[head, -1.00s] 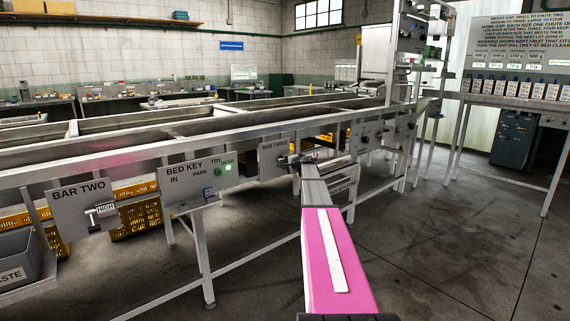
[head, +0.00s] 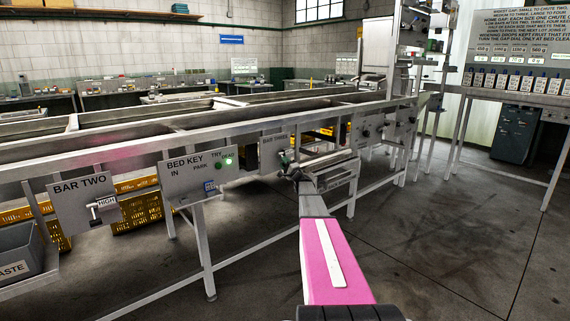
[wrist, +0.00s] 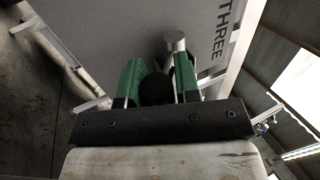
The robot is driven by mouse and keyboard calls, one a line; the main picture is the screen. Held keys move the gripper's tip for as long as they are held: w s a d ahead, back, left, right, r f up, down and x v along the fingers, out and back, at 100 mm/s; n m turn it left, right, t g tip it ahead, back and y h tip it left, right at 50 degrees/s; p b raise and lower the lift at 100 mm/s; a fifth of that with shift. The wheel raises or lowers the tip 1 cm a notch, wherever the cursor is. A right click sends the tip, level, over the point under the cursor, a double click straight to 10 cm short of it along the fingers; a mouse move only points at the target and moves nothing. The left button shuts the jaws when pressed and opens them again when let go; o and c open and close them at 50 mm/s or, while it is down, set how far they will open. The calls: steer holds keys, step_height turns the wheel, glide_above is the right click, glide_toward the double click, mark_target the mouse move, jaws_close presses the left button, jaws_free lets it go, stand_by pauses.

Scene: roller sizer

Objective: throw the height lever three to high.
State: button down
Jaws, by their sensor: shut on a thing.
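The BAR THREE plate (head: 272,150) is a grey panel on the front rail of the machine. In the wrist view the plate (wrist: 100,35) fills the upper left, with the word THREE at its right. My gripper (wrist: 158,72) has green fingers on either side of a round black knob (wrist: 157,90), and is shut on it. A bright metal cylinder (wrist: 175,42) shows just beyond the fingers. In the head view my gripper (head: 286,164) is at the plate's lower right, and hides most of the lever. Its high or low mark cannot be read.
The BAR TWO plate (head: 84,203), with its lever and a HIGH tag, and the BED KEY plate (head: 199,175) are left along the rail. A grey waste bin (head: 22,250) is at the lower left. Open floor (head: 430,250) lies at the right.

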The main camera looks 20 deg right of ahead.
steer(key=shift+w+a+f, duration=0.2)
steer(key=shift+w+f, duration=0.1)
steer(key=shift+w, duration=0.15)
steer(key=c, duration=0.9)
jaws_free()
steer(key=shift+a, duration=0.1)
steer(key=shift+s, duration=0.15)
steer(key=v, duration=1)
steer(key=shift+s+f, duration=0.1)
steer(key=shift+f, duration=0.25)
